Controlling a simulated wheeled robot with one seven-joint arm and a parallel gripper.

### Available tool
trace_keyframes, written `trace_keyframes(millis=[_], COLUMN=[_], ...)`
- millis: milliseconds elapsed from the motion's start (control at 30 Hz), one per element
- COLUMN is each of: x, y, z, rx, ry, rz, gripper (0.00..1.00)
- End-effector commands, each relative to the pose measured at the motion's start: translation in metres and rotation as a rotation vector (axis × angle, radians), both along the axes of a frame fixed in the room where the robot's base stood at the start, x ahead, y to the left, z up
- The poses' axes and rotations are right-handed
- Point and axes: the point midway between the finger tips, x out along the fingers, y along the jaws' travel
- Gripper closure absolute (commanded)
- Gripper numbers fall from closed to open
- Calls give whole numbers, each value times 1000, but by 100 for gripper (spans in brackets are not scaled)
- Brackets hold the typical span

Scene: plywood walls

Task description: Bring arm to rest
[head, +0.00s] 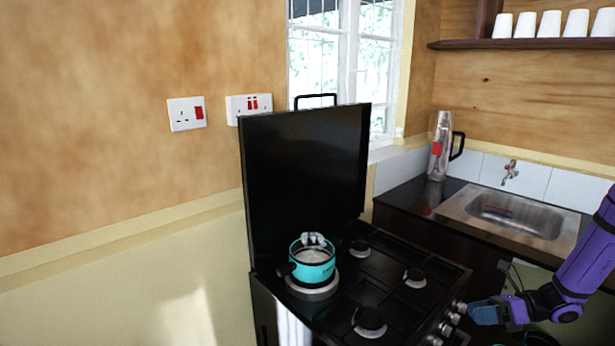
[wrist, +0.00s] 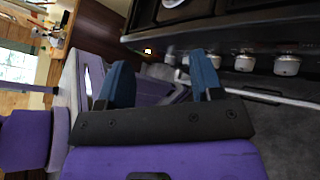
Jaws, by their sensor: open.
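My gripper (head: 485,313) is at the lower right of the head view, at the end of my purple arm. It is in front of the stove's right side, near the knobs. In the wrist view my gripper (wrist: 160,82) shows two blue fingers spread apart with nothing between them. The stove's front panel and knobs (wrist: 243,62) lie just beyond the fingers there. Part of my arm runs out of the head view at the right edge.
A black stove (head: 392,255) with a raised lid (head: 305,160) carries a turquoise pot (head: 312,268) on its back left burner. A sink (head: 512,213) and a steel flask (head: 439,150) are on the right counter. White cups (head: 550,24) stand on a shelf above.

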Motion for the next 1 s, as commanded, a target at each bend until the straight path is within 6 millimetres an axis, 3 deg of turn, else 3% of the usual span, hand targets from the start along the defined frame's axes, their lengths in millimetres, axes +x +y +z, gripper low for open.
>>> trace_keyframes(millis=[100,467,1000], x=[0,-15,-70], y=[14,56,114], z=[34,124,237], rx=[-110,-408,-808], ry=[-88,-361,-795], rz=[126,504,1062], gripper=[40,40,40])
